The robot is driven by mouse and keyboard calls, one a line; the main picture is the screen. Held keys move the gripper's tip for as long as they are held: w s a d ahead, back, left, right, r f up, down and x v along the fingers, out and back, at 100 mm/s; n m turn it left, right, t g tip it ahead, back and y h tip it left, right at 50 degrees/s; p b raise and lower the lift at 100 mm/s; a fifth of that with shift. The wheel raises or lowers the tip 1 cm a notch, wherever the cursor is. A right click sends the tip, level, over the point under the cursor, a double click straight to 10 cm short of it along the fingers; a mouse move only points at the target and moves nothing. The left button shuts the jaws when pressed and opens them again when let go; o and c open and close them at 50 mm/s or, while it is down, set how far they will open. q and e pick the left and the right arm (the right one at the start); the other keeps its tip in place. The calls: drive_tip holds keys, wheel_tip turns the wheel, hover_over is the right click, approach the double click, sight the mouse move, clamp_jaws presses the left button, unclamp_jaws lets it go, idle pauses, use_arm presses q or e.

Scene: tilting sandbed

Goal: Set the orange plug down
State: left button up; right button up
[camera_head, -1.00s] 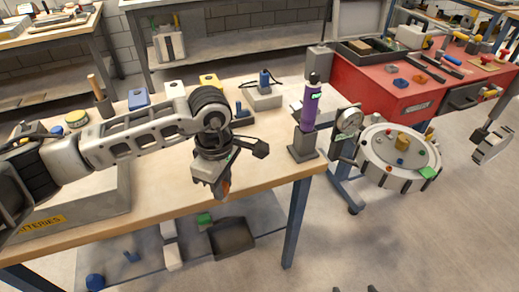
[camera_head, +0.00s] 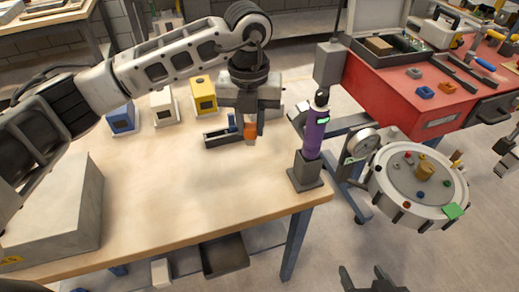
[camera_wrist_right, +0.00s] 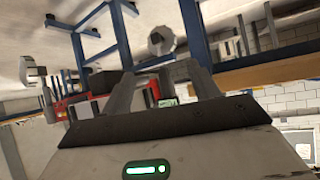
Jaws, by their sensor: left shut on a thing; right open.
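The orange plug (camera_head: 250,130) is in the fingers of my left gripper (camera_head: 249,124), which points down over the wooden workbench (camera_head: 190,200). The gripper is shut on the plug, just to the right of a dark narrow tray (camera_head: 221,137) with a blue piece (camera_head: 232,122) in it. I cannot tell whether the plug touches the bench top. My right gripper (camera_head: 373,280) is open and empty at the bottom of the head view, out in front of the bench. Its fingers also show in the right wrist view (camera_wrist_right: 163,98).
A purple cylinder (camera_head: 316,132) stands in a dark holder at the bench's right end. Blue (camera_head: 121,119), white (camera_head: 163,105) and yellow (camera_head: 203,96) boxes stand behind. A grey case (camera_head: 60,215) sits at left. The round sandbed (camera_head: 420,180) is right of the bench. The bench's front middle is clear.

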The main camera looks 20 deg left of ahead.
sight(251, 143)
use_arm(q)
drive_tip(key=f, duration=0.6)
drive_tip(key=shift+s+p, duration=0.2)
drive_tip(key=shift+p, duration=0.15)
wheel_tip(251, 143, down, 4)
drive_tip(key=shift+r, duration=0.15)
use_arm(e)
drive_tip(key=shift+s+f, duration=0.1)
drive_tip(key=shift+s, duration=0.4)
use_arm(q)
drive_tip(key=shift+f, duration=0.25)
drive_tip(key=o, duration=1)
drive_tip(key=shift+w+r, duration=0.1)
drive_tip(key=shift+r, duration=0.1)
wheel_tip(251, 143, up, 12)
drive_tip(key=shift+r+b, duration=0.1)
drive_tip(key=shift+b, duration=0.45)
use_arm(e)
drive_tip(key=shift+s+f, duration=0.15)
drive_tip(key=shift+f, duration=0.15)
drive_tip(key=shift+a, duration=0.1)
